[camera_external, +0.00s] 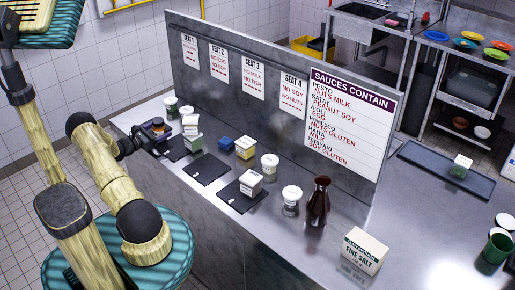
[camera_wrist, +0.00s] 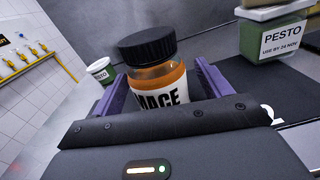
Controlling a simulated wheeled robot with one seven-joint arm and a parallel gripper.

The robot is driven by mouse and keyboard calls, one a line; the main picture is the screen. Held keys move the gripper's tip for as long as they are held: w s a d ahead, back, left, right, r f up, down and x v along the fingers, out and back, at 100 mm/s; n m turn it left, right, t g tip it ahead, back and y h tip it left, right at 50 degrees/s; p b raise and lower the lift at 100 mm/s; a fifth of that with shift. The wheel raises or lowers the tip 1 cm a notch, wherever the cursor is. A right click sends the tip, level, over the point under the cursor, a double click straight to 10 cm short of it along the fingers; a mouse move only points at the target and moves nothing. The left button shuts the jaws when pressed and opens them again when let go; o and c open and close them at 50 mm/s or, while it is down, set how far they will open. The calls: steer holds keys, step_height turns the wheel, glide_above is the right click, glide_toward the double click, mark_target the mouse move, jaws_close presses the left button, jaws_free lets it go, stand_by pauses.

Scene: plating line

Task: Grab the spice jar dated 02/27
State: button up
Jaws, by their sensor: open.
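A spice jar with a black lid, orange contents and a white label reading "MACE" (camera_wrist: 160,76) stands between my gripper's purple fingers in the wrist view. No date shows on its visible side; the label's lower part is hidden by my gripper body. In the external view the dark-lidded jar (camera_external: 158,122) is at the far left end of the counter, at my gripper (camera_external: 160,134). My gripper (camera_wrist: 157,88) is open, with one finger on each side of the jar. I cannot tell whether either finger touches it.
A green "PESTO" tub (camera_wrist: 276,42) is close on the right in the wrist view; a white-lidded tub (camera_wrist: 103,73) is behind left. An upright sign panel (camera_external: 215,92) runs behind.

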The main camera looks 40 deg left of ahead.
mark_target(160, 118)
steer(key=shift+w, duration=0.85)
steer(key=c, duration=1.2)
steer(key=shift+r, duration=0.1)
step_height(160, 118, up, 10)
steer(key=shift+f+b, duration=0.1)
steer(key=shift+b, duration=0.7)
